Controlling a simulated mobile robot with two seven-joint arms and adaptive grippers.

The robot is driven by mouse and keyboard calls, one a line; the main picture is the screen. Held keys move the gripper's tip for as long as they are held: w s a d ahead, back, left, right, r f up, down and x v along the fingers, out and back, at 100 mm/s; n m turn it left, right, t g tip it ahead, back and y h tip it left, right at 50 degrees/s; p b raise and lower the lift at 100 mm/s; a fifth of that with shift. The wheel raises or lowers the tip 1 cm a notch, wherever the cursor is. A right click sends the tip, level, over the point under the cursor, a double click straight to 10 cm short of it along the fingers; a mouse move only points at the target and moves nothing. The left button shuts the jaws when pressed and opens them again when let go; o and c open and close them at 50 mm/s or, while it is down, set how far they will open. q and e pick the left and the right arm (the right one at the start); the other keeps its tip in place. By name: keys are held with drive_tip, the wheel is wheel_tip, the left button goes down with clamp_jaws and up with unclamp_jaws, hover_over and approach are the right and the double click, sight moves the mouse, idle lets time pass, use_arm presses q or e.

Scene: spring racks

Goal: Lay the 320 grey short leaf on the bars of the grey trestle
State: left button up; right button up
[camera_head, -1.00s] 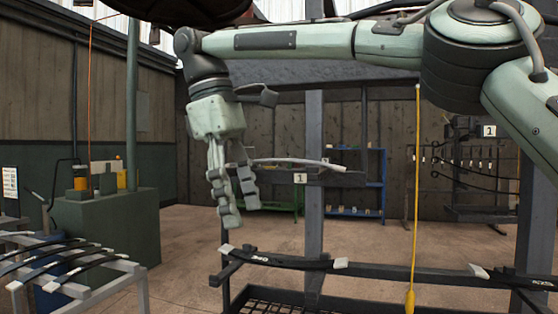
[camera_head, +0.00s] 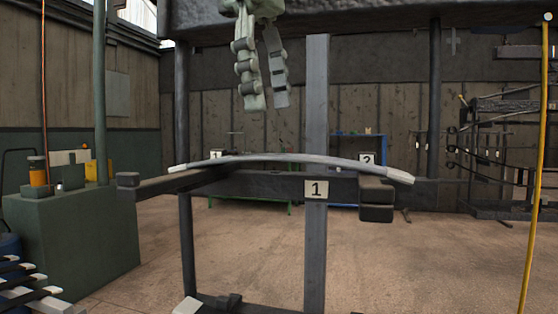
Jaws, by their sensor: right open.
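A grey, slightly arched leaf (camera_head: 290,159) with pale ends lies across the two dark arms of a rack (camera_head: 160,184) that carries a number 1 plate (camera_head: 316,189). No 320 marking can be read on it. My right gripper (camera_head: 265,106) hangs fingers down above the leaf, left of the grey post. It is open and empty, clear of the leaf. My left gripper is out of view. At the lower left edge, dark leaves with white tips (camera_head: 40,292) show; what bears them is mostly cut off.
A green cabinet (camera_head: 80,240) with an orange-topped container (camera_head: 38,172) stands at the left. A blue shelf (camera_head: 345,150) stands behind the rack. Part of a lower dark rack shows at the bottom (camera_head: 222,301).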

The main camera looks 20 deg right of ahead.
sight(280, 154)
drive_tip(key=shift+f, duration=0.5)
drive_tip(key=shift+s+d+f, duration=0.2)
drive_tip(key=shift+f, duration=0.7)
drive_tip(key=f, duration=0.1)
drive_tip(key=d+f, duration=0.1)
drive_tip(key=f, duration=0.1)
drive_tip(key=shift+w+f, duration=0.1)
drive_tip(key=shift+f, duration=0.15)
drive_tip(key=shift+d+f, duration=0.1)
drive_tip(key=shift+f, duration=0.2)
drive_tip(key=c, duration=1.4)
use_arm(q)
drive_tip(key=shift+s+a+f, duration=0.1)
drive_tip(key=shift+s, duration=0.35)
use_arm(e)
clamp_jaws()
